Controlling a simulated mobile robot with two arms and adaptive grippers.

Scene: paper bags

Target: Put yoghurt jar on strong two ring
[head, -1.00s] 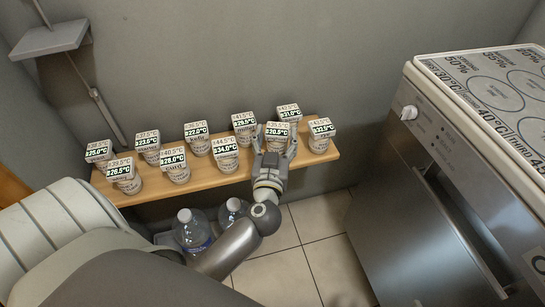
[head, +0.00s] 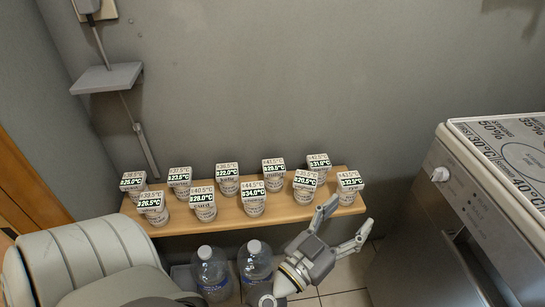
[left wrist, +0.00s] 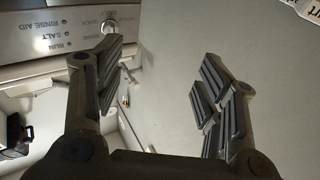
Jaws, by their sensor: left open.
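Several small white jars stand in two rows on a wooden shelf (head: 175,227) in the head view, each under a temperature tag. The names on them are too small to tell for sure which is the yoghurt jar. One jar (head: 304,194) at the front right is nearest my left gripper (head: 348,217). That gripper is open and empty, in front of the shelf's right end. In the left wrist view its spread fingers (left wrist: 160,80) have nothing between them. The stove top (head: 525,155) with marked rings is cut by the right edge; I cannot make out strong two. My right gripper is not seen.
Two water bottles (head: 213,270) (head: 255,265) stand below the shelf. The stove's front with its knob (head: 440,174) is to the right, beyond a gap from the shelf. A grey wall bracket (head: 107,78) is at upper left. The wall above the jars is clear.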

